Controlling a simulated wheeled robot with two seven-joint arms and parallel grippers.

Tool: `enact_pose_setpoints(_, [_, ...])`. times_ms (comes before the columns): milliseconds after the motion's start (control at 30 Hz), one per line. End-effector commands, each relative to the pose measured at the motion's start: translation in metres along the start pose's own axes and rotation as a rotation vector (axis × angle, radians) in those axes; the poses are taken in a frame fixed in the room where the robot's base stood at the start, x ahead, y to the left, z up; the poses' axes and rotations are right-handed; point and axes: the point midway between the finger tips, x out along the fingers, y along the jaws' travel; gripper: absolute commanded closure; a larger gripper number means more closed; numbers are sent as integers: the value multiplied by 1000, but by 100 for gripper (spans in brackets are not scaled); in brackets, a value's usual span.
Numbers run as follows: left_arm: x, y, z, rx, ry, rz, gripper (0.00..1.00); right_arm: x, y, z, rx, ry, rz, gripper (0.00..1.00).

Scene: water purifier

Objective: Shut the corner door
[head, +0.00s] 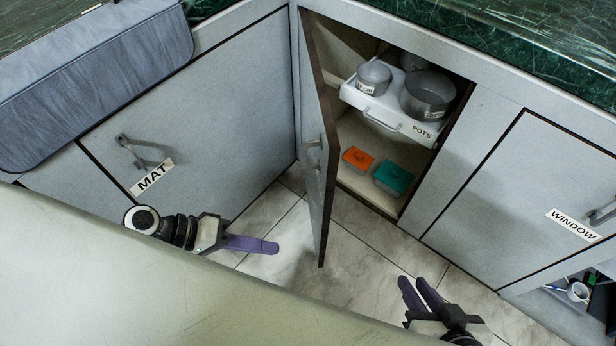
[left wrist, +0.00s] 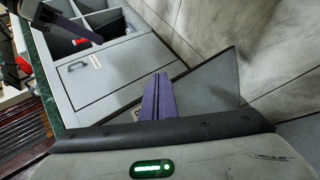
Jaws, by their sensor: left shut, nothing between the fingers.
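The corner door (head: 314,190) stands wide open in the head view, hinged at the left side of the cabinet opening and swung out toward me. Its handle (head: 313,144) is on the grey face turned to the left. My left gripper (head: 268,246) is shut and empty, left of the door's free edge and apart from it. Its purple fingers also show together in the left wrist view (left wrist: 158,95). My right gripper (head: 410,280) is low, right of the door, with its two purple fingers apart and nothing seen between them.
Inside the cabinet, a white pull-out tray (head: 388,106) holds metal pots. An orange box (head: 358,159) and a teal box (head: 393,178) sit on the shelf below. A cabinet front labelled MAT (head: 220,110) is left and one labelled WINDOW (head: 520,190) right. Tiled floor (head: 350,268) is clear around the door.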

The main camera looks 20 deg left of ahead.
Motion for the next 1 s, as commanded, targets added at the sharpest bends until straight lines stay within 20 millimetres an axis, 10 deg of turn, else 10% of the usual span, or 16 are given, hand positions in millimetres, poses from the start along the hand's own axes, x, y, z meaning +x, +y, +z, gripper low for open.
enact_pose_setpoints(233, [-67,44,-66,-143,64,412,100,7,-2,3,-3,-12,-14,79])
enact_pose_setpoints(467, [-102,65,-91,-160,104,578,100,8,-4,3,-4,-18,-19,79])
enact_pose_setpoints(1000, [-24,119,-105,-161,105,589,100,15,-6,6,-16,-44,-34,79])
